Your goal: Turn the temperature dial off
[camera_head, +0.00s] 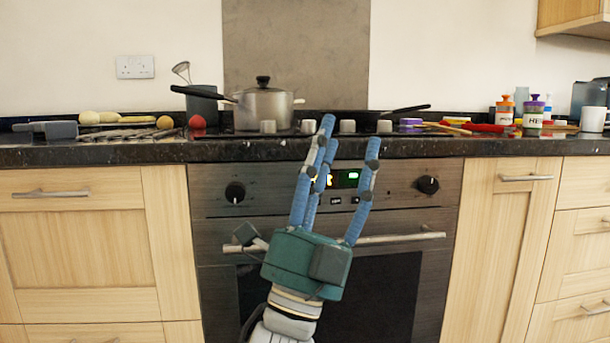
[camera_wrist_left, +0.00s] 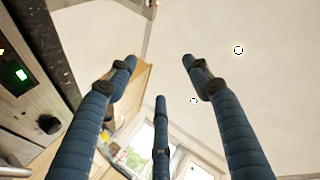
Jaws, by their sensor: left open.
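The oven front carries two black round dials, a left one (camera_head: 235,192) and a right one (camera_head: 428,185). I cannot tell from markings which is the temperature dial, nor read their settings. A lit green display (camera_head: 347,178) sits between them, partly behind my fingers. My left gripper (camera_head: 345,138) is open and empty, its blue fingers pointing up in front of the panel between the dials, apart from both. In the left wrist view its fingers (camera_wrist_left: 158,75) spread toward the wall and ceiling, with a black dial (camera_wrist_left: 49,124) and the green display (camera_wrist_left: 21,75) at the left. My right gripper is out of view.
The oven door handle (camera_head: 400,238) runs behind my left gripper. Above, the dark counter edge (camera_head: 110,152) juts out, with a steel pot (camera_head: 263,108) and several hob knobs (camera_head: 347,126) on top. Wooden cupboards (camera_head: 85,240) flank the oven. Room before the right dial is clear.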

